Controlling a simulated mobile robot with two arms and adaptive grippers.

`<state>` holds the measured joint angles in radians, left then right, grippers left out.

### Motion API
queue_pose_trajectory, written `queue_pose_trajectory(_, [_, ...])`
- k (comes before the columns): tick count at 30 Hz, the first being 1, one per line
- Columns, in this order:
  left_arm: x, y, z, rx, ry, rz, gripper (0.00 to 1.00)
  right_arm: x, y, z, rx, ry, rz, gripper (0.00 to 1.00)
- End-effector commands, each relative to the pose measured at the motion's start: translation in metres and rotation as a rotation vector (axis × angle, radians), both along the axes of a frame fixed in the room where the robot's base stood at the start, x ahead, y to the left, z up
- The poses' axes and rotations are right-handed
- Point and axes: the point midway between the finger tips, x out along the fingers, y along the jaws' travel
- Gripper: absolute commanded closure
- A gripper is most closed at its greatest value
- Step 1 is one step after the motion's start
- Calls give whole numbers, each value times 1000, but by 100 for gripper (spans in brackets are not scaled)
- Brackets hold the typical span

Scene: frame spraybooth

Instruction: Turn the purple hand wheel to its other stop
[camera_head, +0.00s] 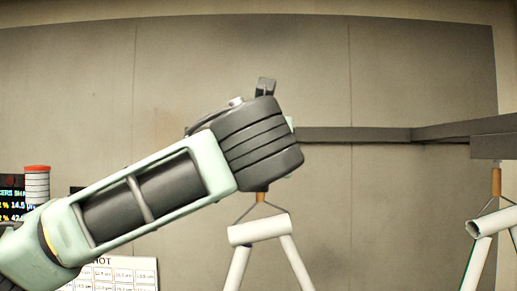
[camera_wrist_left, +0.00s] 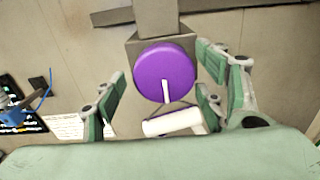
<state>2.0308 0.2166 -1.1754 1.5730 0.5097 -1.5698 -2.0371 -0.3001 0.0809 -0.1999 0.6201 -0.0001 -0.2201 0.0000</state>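The purple hand wheel (camera_wrist_left: 163,66) shows in the left wrist view, mounted on a grey-brown box. A white line (camera_wrist_left: 166,92) on its face points down, tilted slightly to the right. My left gripper (camera_wrist_left: 161,76) is open, with green fingers on both sides of the wheel in the picture. Gaps show between fingers and wheel, and no contact is visible. How far the fingertips are from the wheel I cannot tell. In the head view my left arm hides the wheel and the fingers. My right gripper is in neither view.
An overhead rail (camera_head: 357,134) runs right from behind my left wrist. A white tube frame (camera_head: 257,229) hangs below my wrist, and another (camera_head: 478,250) hangs at the right. A lettered white board (camera_head: 125,272), a dark display and an orange-topped stack (camera_head: 37,183) stand at lower left.

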Motion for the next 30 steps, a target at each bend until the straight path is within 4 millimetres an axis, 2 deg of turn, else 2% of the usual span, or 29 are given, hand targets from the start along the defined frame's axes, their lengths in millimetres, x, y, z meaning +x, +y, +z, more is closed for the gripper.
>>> queue_pose_trajectory(7, [-2,0,2,-3,-4,-1,35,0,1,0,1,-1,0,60])
queue_pose_trajectory(10, [-10,-1,3,-3,-6,-4,35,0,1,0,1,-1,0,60])
queue_pose_trajectory(24, [-101,0,3,-2,-6,-3,35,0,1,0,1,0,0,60])
queue_pose_trajectory(30, [-118,1,1,-2,-2,0,35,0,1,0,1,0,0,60])
